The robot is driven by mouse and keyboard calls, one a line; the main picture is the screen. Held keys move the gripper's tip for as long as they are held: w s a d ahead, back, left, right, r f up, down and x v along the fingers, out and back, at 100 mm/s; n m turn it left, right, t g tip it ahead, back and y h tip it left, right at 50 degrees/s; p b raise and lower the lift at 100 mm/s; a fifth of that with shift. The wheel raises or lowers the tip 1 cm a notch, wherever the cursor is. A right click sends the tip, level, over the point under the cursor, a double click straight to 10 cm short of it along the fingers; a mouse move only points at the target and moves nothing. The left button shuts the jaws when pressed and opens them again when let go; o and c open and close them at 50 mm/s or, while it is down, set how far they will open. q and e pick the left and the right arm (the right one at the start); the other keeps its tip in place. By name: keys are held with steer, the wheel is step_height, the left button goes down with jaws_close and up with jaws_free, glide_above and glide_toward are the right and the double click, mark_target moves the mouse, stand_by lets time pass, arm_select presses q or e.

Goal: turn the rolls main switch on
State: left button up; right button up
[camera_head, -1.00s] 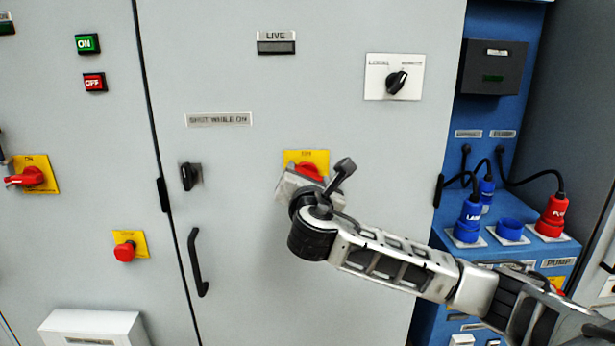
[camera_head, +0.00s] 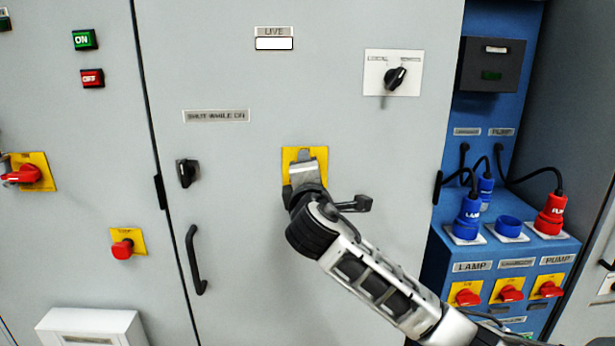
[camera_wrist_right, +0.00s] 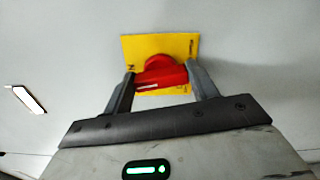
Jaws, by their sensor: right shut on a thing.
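The main switch is a red rotary handle (camera_wrist_right: 163,74) on a yellow plate (camera_head: 290,160) on the grey cabinet door. The plate also shows in the wrist view (camera_wrist_right: 184,45). My right gripper (camera_wrist_right: 162,76) is shut on the red handle, one finger on each side of it. In the head view my right gripper (camera_head: 304,160) covers the handle. The LIVE lamp (camera_head: 274,44) above it is lit white. My left gripper is not in view.
A black selector (camera_head: 395,79) is at upper right, and a black lock knob (camera_head: 187,173) and door handle (camera_head: 196,260) at left. Another red switch (camera_head: 25,174) and a red button (camera_head: 122,250) are further left. Blue and red plugs (camera_head: 551,214) stand at right.

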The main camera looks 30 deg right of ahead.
steer(key=shift+f+m, duration=0.1)
steer(key=shift+m, duration=1)
steer(key=o, duration=1)
steer(key=b+v, duration=0.1)
steer(key=v, duration=1.5)
steer(key=shift+b, duration=0.3)
